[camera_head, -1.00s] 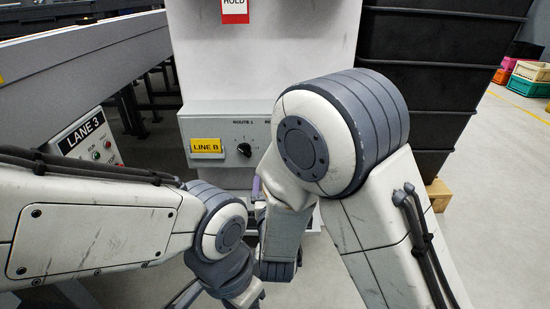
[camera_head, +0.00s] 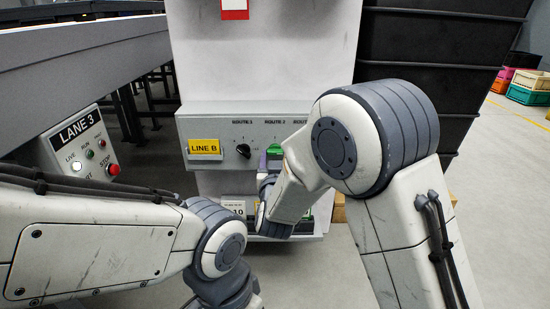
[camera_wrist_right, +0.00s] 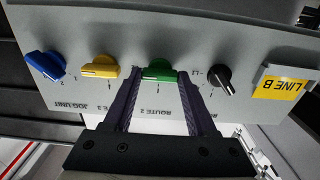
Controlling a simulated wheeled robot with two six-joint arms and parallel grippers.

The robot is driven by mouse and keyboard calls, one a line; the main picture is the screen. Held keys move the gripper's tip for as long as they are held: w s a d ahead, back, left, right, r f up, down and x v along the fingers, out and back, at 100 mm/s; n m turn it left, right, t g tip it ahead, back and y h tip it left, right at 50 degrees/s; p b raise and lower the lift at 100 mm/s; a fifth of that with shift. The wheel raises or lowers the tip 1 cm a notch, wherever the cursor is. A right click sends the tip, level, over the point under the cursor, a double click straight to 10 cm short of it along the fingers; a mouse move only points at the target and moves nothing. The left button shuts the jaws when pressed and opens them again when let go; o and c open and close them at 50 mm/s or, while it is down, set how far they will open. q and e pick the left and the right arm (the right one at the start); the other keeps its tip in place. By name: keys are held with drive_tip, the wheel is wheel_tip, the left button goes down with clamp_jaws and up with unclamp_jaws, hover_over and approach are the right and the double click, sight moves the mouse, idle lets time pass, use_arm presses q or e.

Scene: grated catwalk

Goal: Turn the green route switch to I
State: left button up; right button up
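The green route switch (camera_head: 274,151) sits on the grey panel under the label ROUTE 2, partly hidden by my right arm in the head view. In the right wrist view, which is upside down, the green switch (camera_wrist_right: 158,71) lies between the fingertips of my right gripper (camera_wrist_right: 159,78). My right gripper (camera_head: 267,165) shows only in part in the head view. I cannot tell clearly which mark the switch points to. My left gripper is out of sight.
The black ROUTE 1 knob (camera_wrist_right: 220,80) is close beside the green one, with the yellow LINE B plate (camera_wrist_right: 284,86) beyond. On the other side are a yellow switch (camera_wrist_right: 100,67) and a blue switch (camera_wrist_right: 46,66). A LANE 3 box (camera_head: 80,145) stands at left.

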drive_tip(key=c, duration=0.7)
drive_tip(key=shift+r+n+p, duration=0.15)
drive_tip(key=shift+n+p, duration=0.55)
drive_tip(key=shift+p, duration=0.3)
drive_tip(key=n+p, duration=1.2)
drive_tip(key=p, duration=0.1)
drive_tip(key=shift+s+p, duration=0.1)
drive_tip(key=shift+p, duration=0.3)
drive_tip(key=n+p, duration=0.2)
drive_tip(key=n, duration=0.1)
drive_tip(key=shift+a+p, duration=0.1)
drive_tip(key=shift+p, duration=0.2)
drive_tip(key=shift+f+n+p, duration=0.2)
drive_tip(key=shift+n+p, duration=0.35)
drive_tip(key=shift+n, duration=0.25)
drive_tip(key=o, duration=1.4)
